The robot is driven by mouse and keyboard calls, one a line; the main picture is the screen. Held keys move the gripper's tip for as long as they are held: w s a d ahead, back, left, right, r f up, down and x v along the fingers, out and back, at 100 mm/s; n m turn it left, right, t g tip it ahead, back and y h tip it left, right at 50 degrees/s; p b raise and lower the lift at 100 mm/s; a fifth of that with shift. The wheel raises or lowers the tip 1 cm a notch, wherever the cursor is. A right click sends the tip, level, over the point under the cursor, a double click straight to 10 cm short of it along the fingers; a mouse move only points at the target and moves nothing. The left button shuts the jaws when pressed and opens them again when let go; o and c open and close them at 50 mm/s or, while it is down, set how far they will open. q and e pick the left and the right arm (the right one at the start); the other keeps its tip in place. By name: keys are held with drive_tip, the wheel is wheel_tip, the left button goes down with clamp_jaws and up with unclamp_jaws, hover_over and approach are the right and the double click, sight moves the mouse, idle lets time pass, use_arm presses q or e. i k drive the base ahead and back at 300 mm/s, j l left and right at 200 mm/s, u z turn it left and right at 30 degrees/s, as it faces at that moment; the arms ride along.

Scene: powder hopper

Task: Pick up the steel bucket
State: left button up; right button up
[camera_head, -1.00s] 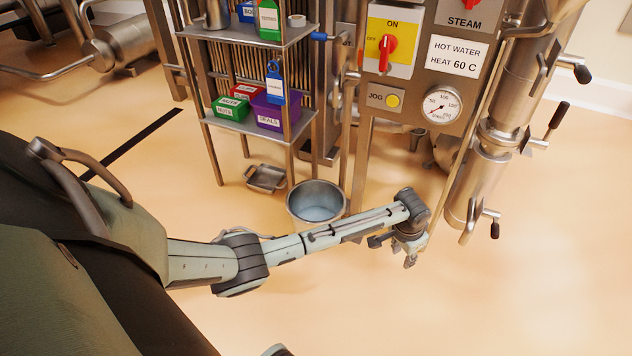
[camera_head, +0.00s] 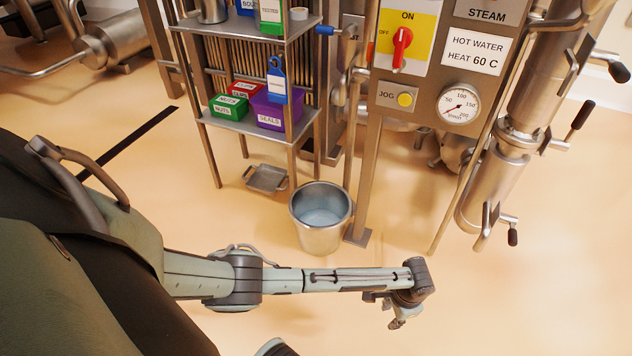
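The steel bucket (camera_head: 322,238) stands upright on the floor by the front right leg of the shelf rack, its open top facing up and its inside pale blue-grey. My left arm reaches in from the left, in front of the bucket and apart from it in the picture. My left gripper (camera_head: 397,322) is at the arm's end, to the right of and nearer than the bucket. It is small and turned downward, so its finger opening is unclear. It shows nothing held. My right gripper is not in view.
A shelf rack (camera_head: 240,127) with red, green and purple boxes stands behind the bucket. A small metal tray (camera_head: 266,179) lies on the floor beneath it. A control panel (camera_head: 437,65) on a post and steel pipework stand at right. The front right floor is clear.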

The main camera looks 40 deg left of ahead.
sight(320, 211)
drive_tip(key=i+j, duration=0.1)
drive_tip(key=j, duration=0.25)
drive_tip(key=i+j, duration=0.15)
drive_tip(key=j, duration=0.2)
drive_tip(key=i+j, duration=0.1)
drive_tip(key=j, duration=0.2)
drive_tip(key=i+j, duration=0.15)
drive_tip(key=j, duration=0.2)
drive_tip(key=i+j, duration=0.1)
drive_tip(key=j, duration=0.25)
